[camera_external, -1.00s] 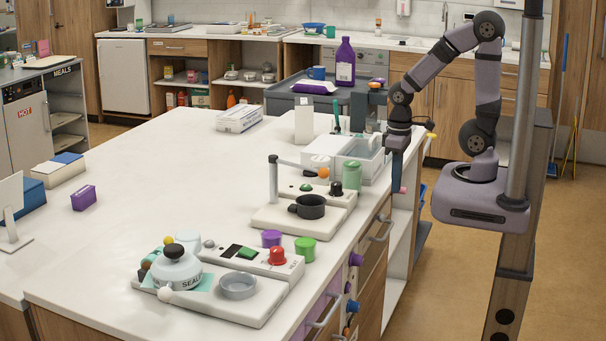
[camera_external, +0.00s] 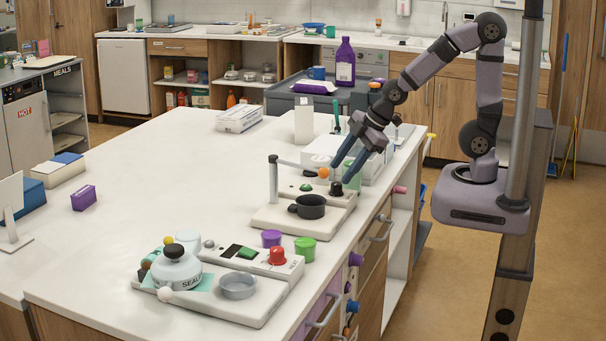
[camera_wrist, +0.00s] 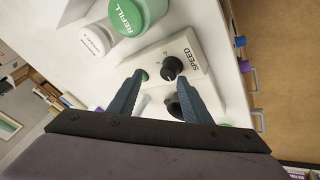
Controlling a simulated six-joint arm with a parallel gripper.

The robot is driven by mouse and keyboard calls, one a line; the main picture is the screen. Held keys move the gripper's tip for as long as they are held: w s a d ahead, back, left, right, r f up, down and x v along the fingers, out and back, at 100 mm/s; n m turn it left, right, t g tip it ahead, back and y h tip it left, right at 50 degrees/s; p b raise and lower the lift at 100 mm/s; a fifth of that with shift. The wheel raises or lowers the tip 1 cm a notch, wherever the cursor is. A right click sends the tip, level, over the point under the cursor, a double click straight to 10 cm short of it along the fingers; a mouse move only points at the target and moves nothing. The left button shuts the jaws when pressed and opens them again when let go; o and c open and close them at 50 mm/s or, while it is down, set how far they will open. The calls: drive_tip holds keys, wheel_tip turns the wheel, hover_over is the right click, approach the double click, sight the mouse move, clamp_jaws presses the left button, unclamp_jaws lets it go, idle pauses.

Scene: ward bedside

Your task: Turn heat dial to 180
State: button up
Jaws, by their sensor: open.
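A black dial (camera_external: 336,188) stands on the white base of the middle station. In the wrist view this black dial (camera_wrist: 172,67) has a pointer and the word SPEED beside it. My gripper (camera_external: 340,175) is open and tilted down above this dial. In the wrist view my gripper (camera_wrist: 165,75) has its fingers apart on either side of the dial; I cannot tell whether they touch anything.
A green REFILL jar (camera_wrist: 140,14) and a white bottle (camera_wrist: 97,40) stand close by. Purple and green tubs (camera_external: 305,249) lie nearer.

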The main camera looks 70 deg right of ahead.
drive_tip(key=w+a+r+n+t+y, duration=0.1)
drive_tip(key=w+a+r+n+y, duration=0.2)
drive_tip(key=a+n, duration=0.4)
drive_tip(key=w+a+r+n+t+y+p, duration=0.1)
drive_tip(key=w+a+r+n+t, duration=0.1)
drive_tip(key=w+a+r+n, duration=0.5)
drive_tip(key=a+r+n+t+y, duration=0.15)
drive_tip(key=a+n, duration=0.35)
drive_tip(key=n, duration=0.5)
drive_tip(key=n+g+y+b, duration=0.6)
drive_tip(key=n+g+b, duration=0.1)
drive_tip(key=n+b, duration=0.95)
approach(279, 247)
drive_tip(key=x, duration=0.3)
drive_tip(key=shift+a+f, duration=0.2)
drive_tip(key=shift+a, duration=0.15)
drive_tip(key=shift+a, duration=0.1)
drive_tip(key=shift+p+x, duration=0.3)
drive_tip(key=shift+x, duration=3.2)
